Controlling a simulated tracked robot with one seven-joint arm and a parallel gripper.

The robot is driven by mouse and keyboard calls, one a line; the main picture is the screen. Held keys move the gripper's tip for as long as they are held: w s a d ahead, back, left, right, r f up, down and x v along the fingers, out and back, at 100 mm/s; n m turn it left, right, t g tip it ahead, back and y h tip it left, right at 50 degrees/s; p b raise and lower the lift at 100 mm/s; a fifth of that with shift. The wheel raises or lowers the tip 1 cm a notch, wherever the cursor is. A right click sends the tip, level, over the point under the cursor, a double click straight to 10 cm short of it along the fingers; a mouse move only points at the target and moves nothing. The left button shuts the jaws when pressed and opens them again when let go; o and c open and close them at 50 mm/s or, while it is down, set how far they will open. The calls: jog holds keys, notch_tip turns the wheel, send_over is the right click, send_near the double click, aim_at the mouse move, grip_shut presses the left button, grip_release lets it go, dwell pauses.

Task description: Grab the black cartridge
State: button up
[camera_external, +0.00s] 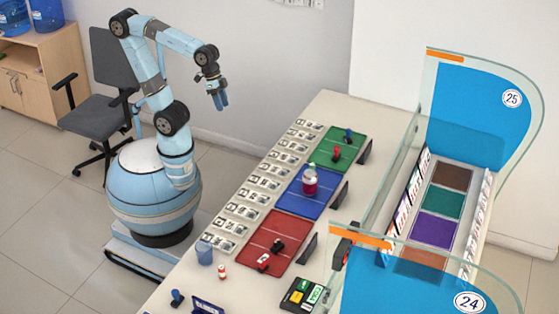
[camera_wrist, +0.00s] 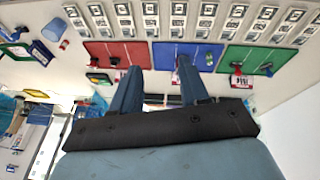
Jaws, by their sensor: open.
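A small black object (camera_external: 277,246), which looks like the black cartridge, sits on the red mat (camera_external: 283,225) on the counter. It is too small to make out in detail. In the wrist view a small dark object (camera_wrist: 114,61) shows on the red mat (camera_wrist: 108,49), left of my fingers. My gripper (camera_external: 221,103) is raised in the air on the robot's side of the counter, well apart from the object. In the wrist view my gripper (camera_wrist: 158,66) has its two blue fingers spread, with nothing held between them.
A red item (camera_external: 263,261) lies beside the black object. A red bottle (camera_external: 310,182) stands on the blue mat (camera_external: 296,203). The green mat (camera_external: 325,147) holds small blue and red items. Black upright holders (camera_external: 307,248) line the far side, before glass screens (camera_external: 395,170).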

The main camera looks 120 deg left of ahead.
jog(key=w+d+f+n+g+h, duration=0.2)
jog(key=w+d+f, duration=0.15)
jog(key=w, duration=0.45)
jog(key=w+d+f+n+g+h, duration=0.1)
jog(key=w+d+f+n, duration=0.1)
jog(key=w+d, duration=0.35)
jog(key=w+d+f+n+g+h, duration=0.1)
jog(key=w+d+f+g+h, duration=0.15)
jog(key=w, duration=0.75)
jog(key=n+g+h, duration=0.2)
jog(key=n+h, duration=0.4)
jog(key=n, duration=0.3)
send_near(275, 245)
jog(key=shift+t+h, duration=0.25)
jog(key=d, duration=0.1)
jog(key=s+d+f, duration=0.1)
jog(key=d, duration=0.1)
jog(key=s+d+f, duration=0.1)
jog(key=shift+s+d+f, duration=0.15)
jog(key=shift+f, duration=0.05)
jog(key=shift+w+x, duration=0.2)
jog(key=shift+x, duration=1.1)
jog(key=shift+w+x, duration=0.15)
jog(key=shift+x, duration=1.15)
jog(key=shift+f, duration=0.1)
jog(key=c, duration=0.8)
